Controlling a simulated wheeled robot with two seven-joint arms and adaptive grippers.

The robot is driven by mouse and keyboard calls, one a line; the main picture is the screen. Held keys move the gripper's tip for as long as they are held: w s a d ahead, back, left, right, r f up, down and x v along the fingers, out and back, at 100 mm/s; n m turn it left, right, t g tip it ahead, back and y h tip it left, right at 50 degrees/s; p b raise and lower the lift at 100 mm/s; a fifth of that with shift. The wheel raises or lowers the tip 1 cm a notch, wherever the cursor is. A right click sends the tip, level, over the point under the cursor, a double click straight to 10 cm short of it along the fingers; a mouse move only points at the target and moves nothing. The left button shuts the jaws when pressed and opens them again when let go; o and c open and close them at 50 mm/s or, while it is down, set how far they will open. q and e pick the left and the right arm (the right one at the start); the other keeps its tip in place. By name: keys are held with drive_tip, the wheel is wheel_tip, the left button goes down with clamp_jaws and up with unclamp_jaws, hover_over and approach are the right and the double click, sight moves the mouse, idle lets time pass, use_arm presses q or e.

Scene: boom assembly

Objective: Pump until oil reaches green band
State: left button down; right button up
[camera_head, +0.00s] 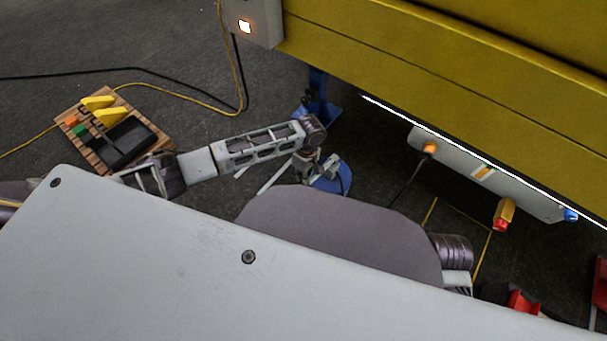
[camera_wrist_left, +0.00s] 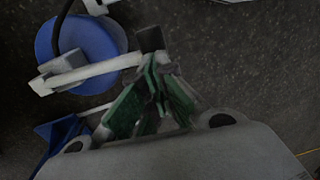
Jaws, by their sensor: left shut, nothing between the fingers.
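My left gripper (camera_head: 328,166) is beside the blue round pump base (camera_head: 330,178) on the floor. In the left wrist view its green-padded fingers (camera_wrist_left: 152,62) are shut and empty. The white pump lever (camera_wrist_left: 88,76) runs across the blue base (camera_wrist_left: 100,40) to a black grip (camera_wrist_left: 150,39) right at the fingertips; I cannot tell whether they touch. A grey panel (camera_head: 465,170) under the yellow boom carries a small gauge with a coloured band (camera_head: 485,172); the oil level is too small to read. My right gripper is out of view.
The yellow boom (camera_head: 430,70) overhangs the pump on the right. The panel has an orange fitting (camera_head: 430,147), a red-tipped yellow fitting (camera_head: 503,214) and a blue one (camera_head: 570,214). A wooden board (camera_head: 95,150) with coloured parts lies at left. Cables cross the floor.

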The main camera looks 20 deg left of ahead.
use_arm(q)
drive_tip(key=shift+f, duration=0.2)
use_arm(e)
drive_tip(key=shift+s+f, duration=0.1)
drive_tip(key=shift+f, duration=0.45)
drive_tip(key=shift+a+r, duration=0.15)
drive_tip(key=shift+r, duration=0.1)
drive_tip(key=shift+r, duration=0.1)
